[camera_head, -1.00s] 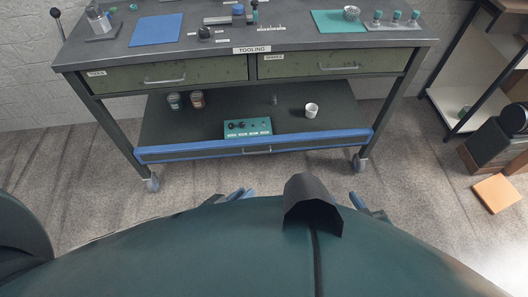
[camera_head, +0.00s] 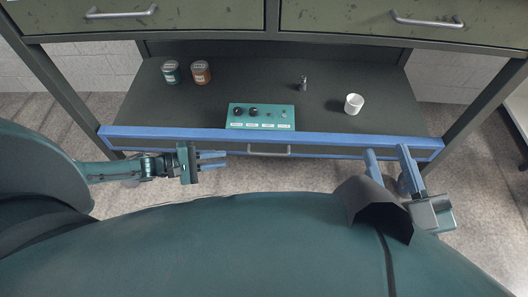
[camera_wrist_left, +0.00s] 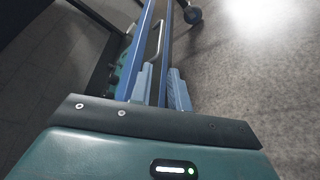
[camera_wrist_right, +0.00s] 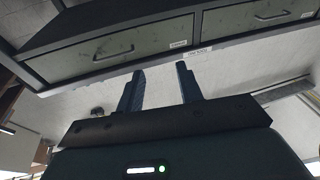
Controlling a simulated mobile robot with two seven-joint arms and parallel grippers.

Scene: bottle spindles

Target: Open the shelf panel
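The shelf panel (camera_head: 330,138) is a long blue-edged strip along the front of the lower shelf, with a grey handle (camera_head: 268,151) at its middle. The panel stands upright along the shelf front. My left gripper (camera_head: 224,160) is open, left of the handle and pointing right toward it. The left wrist view shows the handle (camera_wrist_left: 158,40) ahead of the spread blue fingers. My right gripper (camera_head: 388,152) is open near the panel's right part, fingers pointing up toward it. In the right wrist view its fingers (camera_wrist_right: 158,88) are apart and empty.
On the shelf stand a green control box (camera_head: 261,116), a white cup (camera_head: 354,103), a small metal piece (camera_head: 304,82), a green can (camera_head: 171,72) and a brown can (camera_head: 201,71). Two closed drawers (camera_head: 140,15) hang above. Bench legs (camera_head: 66,100) flank the shelf.

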